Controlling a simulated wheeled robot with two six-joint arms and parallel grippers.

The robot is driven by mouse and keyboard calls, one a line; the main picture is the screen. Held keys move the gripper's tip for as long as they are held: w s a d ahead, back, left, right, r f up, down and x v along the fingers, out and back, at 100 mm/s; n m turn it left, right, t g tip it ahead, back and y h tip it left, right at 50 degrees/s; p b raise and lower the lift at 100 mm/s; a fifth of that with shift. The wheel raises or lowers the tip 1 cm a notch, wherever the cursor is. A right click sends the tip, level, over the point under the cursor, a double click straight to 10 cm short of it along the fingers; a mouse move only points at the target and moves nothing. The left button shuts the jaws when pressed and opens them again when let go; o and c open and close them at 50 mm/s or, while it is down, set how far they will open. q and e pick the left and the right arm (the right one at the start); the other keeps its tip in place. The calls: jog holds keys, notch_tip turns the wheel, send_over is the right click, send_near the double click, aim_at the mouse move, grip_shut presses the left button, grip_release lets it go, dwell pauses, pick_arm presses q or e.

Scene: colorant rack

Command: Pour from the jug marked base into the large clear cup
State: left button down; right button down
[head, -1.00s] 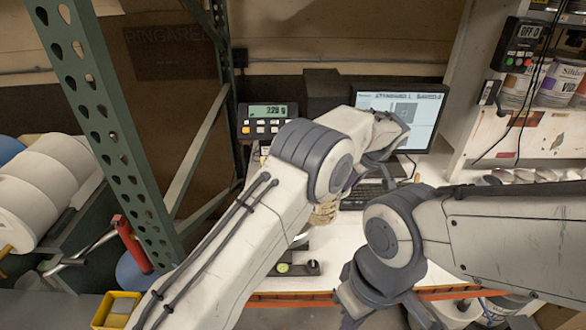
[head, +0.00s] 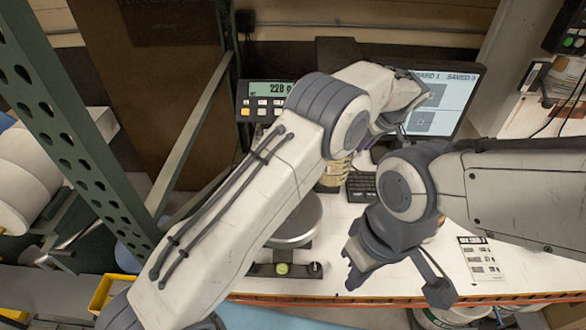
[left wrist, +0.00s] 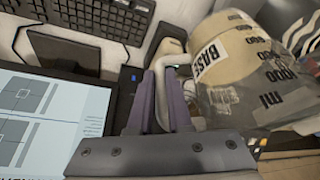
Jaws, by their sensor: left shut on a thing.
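The jug marked base (left wrist: 245,60) fills the right of the left wrist view, with its BASE label, cream contents and ml marks. My left gripper (left wrist: 160,85) is shut on the jug's pale handle. In the head view my left gripper (head: 378,130) is near the monitor, and the jug (head: 334,176) shows partly below my left forearm. I cannot tell how far it is tilted. I cannot make out the large clear cup. My right gripper (head: 358,268) is low over the table, apart from the jug; its fingers are unclear.
A scale with a round metal pan (head: 297,222) stands partly behind my left arm. Its display (head: 268,88) is lit. A monitor (head: 440,100) and keyboard (head: 361,186) are behind. A printed card (head: 481,258) lies right on the white table. A green rack post (head: 75,130) rises at left.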

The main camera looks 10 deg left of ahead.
pick_arm(q)
notch_tip(320, 180, down, 7)
dwell(0.5)
jog(key=shift+d+r, duration=0.1)
jog(key=shift+r, duration=0.05)
